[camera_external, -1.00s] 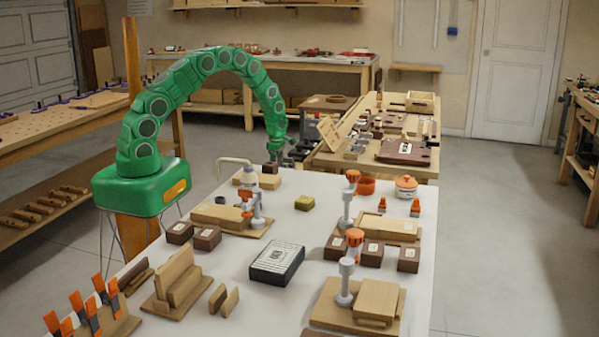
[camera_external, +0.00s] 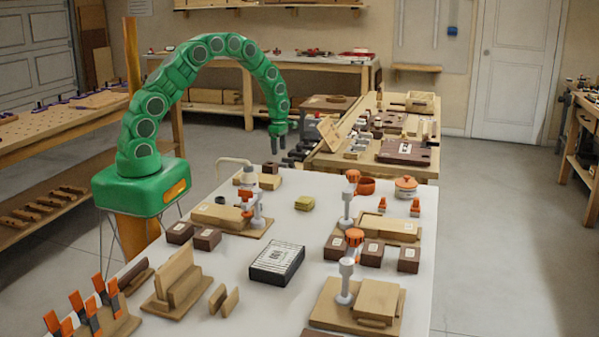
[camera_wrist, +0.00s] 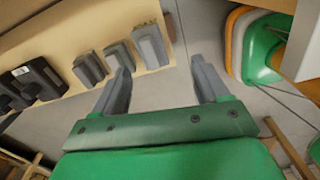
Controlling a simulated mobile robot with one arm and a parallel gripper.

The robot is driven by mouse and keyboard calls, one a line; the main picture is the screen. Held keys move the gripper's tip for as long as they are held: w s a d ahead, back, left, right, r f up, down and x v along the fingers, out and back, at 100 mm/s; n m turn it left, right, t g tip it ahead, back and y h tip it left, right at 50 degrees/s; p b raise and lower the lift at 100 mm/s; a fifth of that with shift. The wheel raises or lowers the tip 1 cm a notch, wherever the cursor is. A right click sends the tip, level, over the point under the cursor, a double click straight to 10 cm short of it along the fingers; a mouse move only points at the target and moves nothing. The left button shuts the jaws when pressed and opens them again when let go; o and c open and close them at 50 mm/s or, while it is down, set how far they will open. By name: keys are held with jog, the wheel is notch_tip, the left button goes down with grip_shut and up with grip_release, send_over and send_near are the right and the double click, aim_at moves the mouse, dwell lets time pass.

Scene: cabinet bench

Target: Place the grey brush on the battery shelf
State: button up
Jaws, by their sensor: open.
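My gripper (camera_external: 278,140) hangs fingers down beyond the far edge of the white table, left of the wooden bench. In the wrist view my gripper (camera_wrist: 161,80) is open, with only floor between its two grey fingers. I cannot tell whether any is the grey brush. A black piece with a white label (camera_wrist: 30,78) lies farther left. I cannot make out the battery shelf for certain.
The white table (camera_external: 235,285) holds wooden blocks, orange-topped clamps and a black-and-white box (camera_external: 277,263). A dark brown block (camera_external: 270,168) stands near its far edge, below my gripper. The wooden bench (camera_external: 400,167) carries trays and small parts. Open floor lies right of the table.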

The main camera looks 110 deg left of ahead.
jog(key=w+d+r+m, duration=0.4)
jog(key=d+r, duration=0.2)
jog(key=d, duration=0.2)
jog(key=w+d+r+m, duration=0.4)
jog(key=d+r, duration=0.2)
jog(key=d, duration=0.2)
jog(key=s+d+r+m, duration=0.2)
jog(key=d+r+m, duration=0.4)
jog(key=d, duration=0.6)
jog(key=s+d+r+m, duration=0.2)
jog(key=d+r+m, duration=0.4)
jog(key=d, duration=0.7)
jog(key=s+d+r+m+g, duration=0.1)
jog(key=s+d+r+m, duration=0.1)
jog(key=s+d+m, duration=0.5)
jog(key=s+d+r+m, duration=0.2)
jog(key=s+d+m, duration=0.5)
jog(key=s, duration=0.6)
jog(key=d, duration=0.2)
jog(key=shift+d+r+m+g, duration=0.3)
jog(key=shift+d+g, duration=0.05)
jog(key=shift+g, duration=0.05)
